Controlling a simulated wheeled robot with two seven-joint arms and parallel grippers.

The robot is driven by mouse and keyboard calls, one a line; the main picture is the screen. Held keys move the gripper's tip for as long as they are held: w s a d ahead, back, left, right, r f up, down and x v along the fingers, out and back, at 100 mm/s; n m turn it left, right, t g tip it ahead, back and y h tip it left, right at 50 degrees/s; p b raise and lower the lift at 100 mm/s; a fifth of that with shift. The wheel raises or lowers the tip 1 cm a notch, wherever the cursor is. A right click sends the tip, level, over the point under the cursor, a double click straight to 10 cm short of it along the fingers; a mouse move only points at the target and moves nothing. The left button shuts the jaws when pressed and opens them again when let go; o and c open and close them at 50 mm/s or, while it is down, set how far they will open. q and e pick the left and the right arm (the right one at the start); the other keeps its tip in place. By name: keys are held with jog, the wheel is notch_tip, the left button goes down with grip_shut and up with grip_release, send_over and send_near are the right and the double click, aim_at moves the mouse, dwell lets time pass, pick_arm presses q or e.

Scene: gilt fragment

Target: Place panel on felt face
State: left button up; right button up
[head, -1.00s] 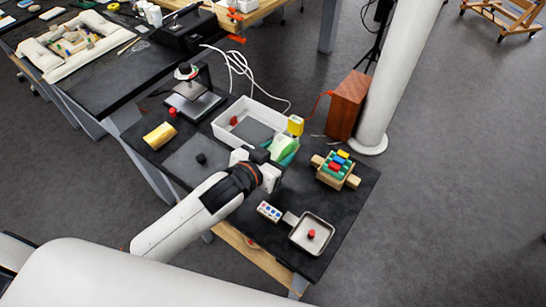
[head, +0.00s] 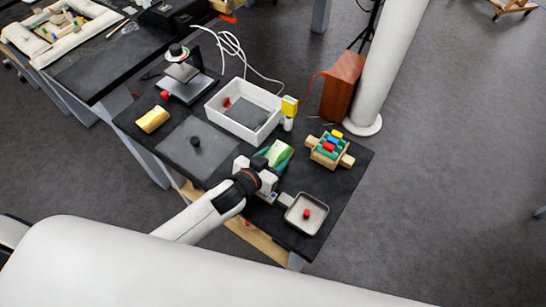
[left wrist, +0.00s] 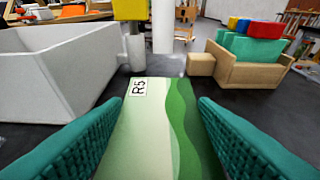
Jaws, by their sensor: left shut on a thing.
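The panel (head: 279,153) is green and cream with wavy bands. In the left wrist view it (left wrist: 150,130) carries a white label reading R5. My left gripper (head: 268,165) is shut on it, with teal ribbed finger pads on both sides. The panel is over the black table, between the white box and the small tray; I cannot tell whether it touches the table. A flat grey pad (head: 180,155) with a black knob lies to the left, and the white box has a grey floor (head: 247,113). I cannot tell which is the felt face. My right gripper is not in view.
The white box (head: 216,116) stands behind the gripper, with a yellow block (head: 289,105) on a pale post beside it. A wooden rack (head: 326,157) of coloured blocks stands right. A square tray (head: 291,221) with a red knob is in front. A gold piece (head: 152,119) lies left.

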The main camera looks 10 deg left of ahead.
pick_arm(q)
jog(key=shift+f, duration=0.1)
jog(key=o, duration=1)
jog(key=shift+c, duration=0.2)
